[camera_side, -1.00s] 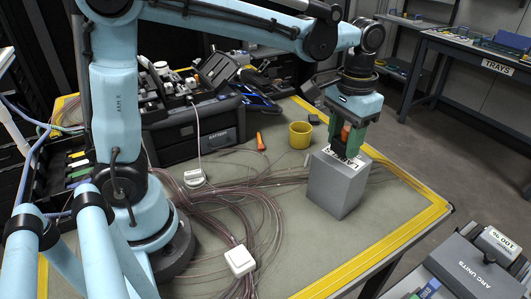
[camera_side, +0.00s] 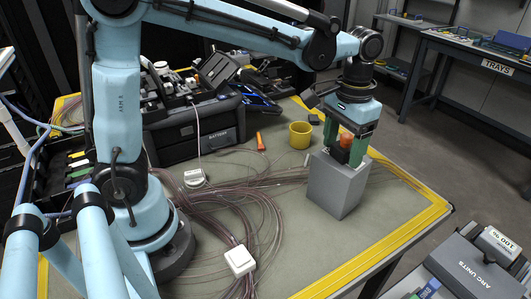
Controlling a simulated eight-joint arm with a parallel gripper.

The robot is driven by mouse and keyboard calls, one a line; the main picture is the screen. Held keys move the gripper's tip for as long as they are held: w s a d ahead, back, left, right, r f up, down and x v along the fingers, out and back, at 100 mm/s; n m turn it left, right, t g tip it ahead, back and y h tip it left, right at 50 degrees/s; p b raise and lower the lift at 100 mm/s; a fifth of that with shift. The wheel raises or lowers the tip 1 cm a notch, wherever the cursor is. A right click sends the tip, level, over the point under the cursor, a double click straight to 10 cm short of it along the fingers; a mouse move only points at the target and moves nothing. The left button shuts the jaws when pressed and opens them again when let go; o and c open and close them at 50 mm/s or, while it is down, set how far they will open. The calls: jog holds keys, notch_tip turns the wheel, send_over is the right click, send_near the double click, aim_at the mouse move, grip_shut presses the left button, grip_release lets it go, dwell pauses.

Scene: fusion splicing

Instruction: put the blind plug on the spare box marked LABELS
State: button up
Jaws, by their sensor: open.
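The blind plug, an orange knob (camera_side: 346,140), appears to stand upright on top of the grey box (camera_side: 338,188) at the right of the table. The white label on the box's top is mostly hidden by the plug and my fingers, and its word cannot be read now. My gripper (camera_side: 346,147) points straight down over the box. Its green fingers are open, one on each side of the plug, low near the box's top. Whether a finger touches the plug or box is too small to tell.
A yellow cup (camera_side: 300,135) stands behind the box. Loose fibres (camera_side: 235,190) and a white square box (camera_side: 240,261) lie to its left. An orange tool (camera_side: 260,141) lies farther back. The table's front right corner is clear.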

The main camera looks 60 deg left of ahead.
aim_at(345, 136)
notch_tip(345, 136, up, 12)
jog(key=s+a+f+t, duration=0.7)
jog(key=s+f, duration=0.3)
jog(key=f, duration=0.1)
jog(key=shift+f, duration=0.3)
